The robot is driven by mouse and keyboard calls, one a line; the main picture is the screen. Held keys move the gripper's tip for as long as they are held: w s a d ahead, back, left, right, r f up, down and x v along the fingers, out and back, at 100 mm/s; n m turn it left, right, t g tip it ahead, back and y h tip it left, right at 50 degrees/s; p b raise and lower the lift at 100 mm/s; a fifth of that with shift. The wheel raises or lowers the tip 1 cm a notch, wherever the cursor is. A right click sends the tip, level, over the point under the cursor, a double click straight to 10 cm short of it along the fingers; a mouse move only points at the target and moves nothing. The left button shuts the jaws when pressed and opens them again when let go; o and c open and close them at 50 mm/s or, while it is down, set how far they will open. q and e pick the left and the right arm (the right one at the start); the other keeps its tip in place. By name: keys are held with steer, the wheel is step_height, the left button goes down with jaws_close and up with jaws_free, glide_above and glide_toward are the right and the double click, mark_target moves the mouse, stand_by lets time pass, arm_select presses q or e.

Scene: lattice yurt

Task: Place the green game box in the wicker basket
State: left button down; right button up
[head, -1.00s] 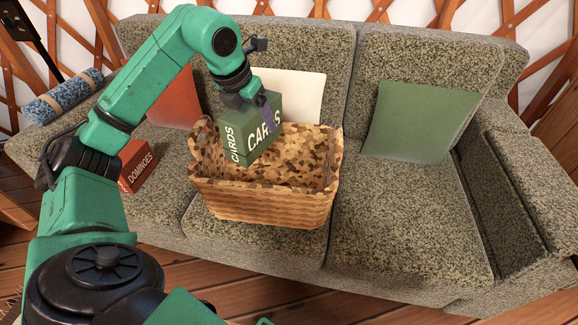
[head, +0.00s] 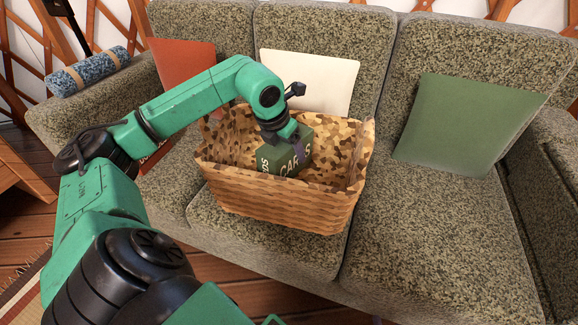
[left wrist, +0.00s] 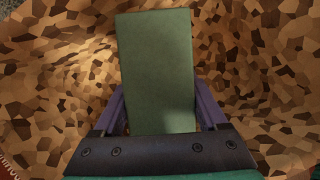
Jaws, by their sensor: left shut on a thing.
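The green game box (head: 292,157), lettered "CARDS", is inside the wicker basket (head: 275,203), its lower part hidden by the basket's front wall. My left gripper (head: 295,145) is shut on the box from above. In the left wrist view the box (left wrist: 157,75) stands between the two fingers (left wrist: 160,112), with the basket's patterned lining (left wrist: 60,85) around it. Whether the box touches the basket floor cannot be told. The basket stands on the sofa seat. My right gripper is not in view.
The grey-green sofa (head: 420,235) holds a red cushion (head: 182,68), a white cushion (head: 308,80) and a green cushion (head: 462,118). A red box (head: 153,160) is partly hidden behind my left arm. A blue roll (head: 88,71) lies on the left armrest.

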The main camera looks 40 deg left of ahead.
mark_target(280, 144)
arm_select(q)
step_height(280, 144, down, 4)
steer(key=shift+f+b, duration=0.25)
steer(key=shift+b, duration=0.55)
steer(key=shift+r, duration=0.1)
jaws_free()
steer(key=p+v, duration=0.2)
steer(key=v, duration=0.9)
steer(key=shift+s+r, duration=0.15)
steer(key=shift+r, duration=0.1)
steer(key=shift+s+d+r, duration=0.1)
steer(key=shift+r, duration=0.1)
